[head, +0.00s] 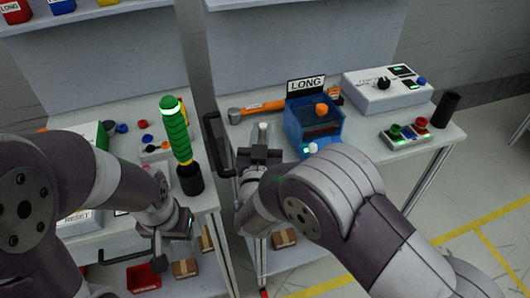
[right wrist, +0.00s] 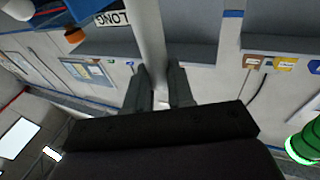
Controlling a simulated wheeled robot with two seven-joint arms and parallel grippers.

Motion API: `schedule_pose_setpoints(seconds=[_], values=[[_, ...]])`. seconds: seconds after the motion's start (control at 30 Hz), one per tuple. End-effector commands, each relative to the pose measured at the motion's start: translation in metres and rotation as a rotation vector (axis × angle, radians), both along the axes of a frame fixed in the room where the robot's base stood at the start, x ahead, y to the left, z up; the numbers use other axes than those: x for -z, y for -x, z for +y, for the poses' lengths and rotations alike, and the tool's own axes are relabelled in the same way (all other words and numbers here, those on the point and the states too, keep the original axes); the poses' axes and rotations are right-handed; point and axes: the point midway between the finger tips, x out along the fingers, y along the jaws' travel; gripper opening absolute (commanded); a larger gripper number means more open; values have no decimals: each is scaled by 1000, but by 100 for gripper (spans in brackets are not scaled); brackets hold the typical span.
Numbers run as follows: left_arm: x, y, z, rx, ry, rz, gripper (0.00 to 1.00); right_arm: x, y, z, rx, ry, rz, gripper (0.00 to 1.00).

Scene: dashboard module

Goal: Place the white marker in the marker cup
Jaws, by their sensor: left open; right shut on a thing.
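My right gripper (head: 260,155) is shut on the white marker (head: 263,131), above the front edge of the right table. In the right wrist view the marker (right wrist: 150,35) stands out from between the two fingers (right wrist: 159,88) as a pale rod. A black cylinder (head: 446,108), which looks like the marker cup, stands at the right end of the right table, well away from the marker. Its inside cannot be made out. My left gripper (head: 158,262) is open, low at the front of the left table.
Between the marker and the black cylinder are a blue bin (head: 318,128) labelled LONG, a white control box (head: 388,90) and a small button box (head: 408,136). An orange-handled hammer (head: 262,106) lies behind. A green signal light (head: 177,130) stands on the left table.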

Motion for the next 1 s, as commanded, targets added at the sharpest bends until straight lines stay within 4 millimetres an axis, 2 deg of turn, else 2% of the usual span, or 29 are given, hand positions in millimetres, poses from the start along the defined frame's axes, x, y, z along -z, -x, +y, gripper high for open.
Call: schedule_pose_setpoints(seconds=[0.2, 0.53, 0.57, 0.63, 1.0], values=[[3, 0, 0, 0, 0, 1, 43, 36, 0, 0, 0, 1, 1, 0], [7, 0, 0, 0, 0, 0, 43, 41, 1, 0, 0, -1, 0, 0], [7, 0, 0, 0, 0, 1, 43, 41, 1, 0, 0, 0, 0, 26], [5, 0, 0, 0, 0, 1, 43, 40, 1, 0, 0, -1, 0, 48], [2, 0, 0, 0, 0, 0, 43, 37, 3, 0, -1, 0, 0, 48]])
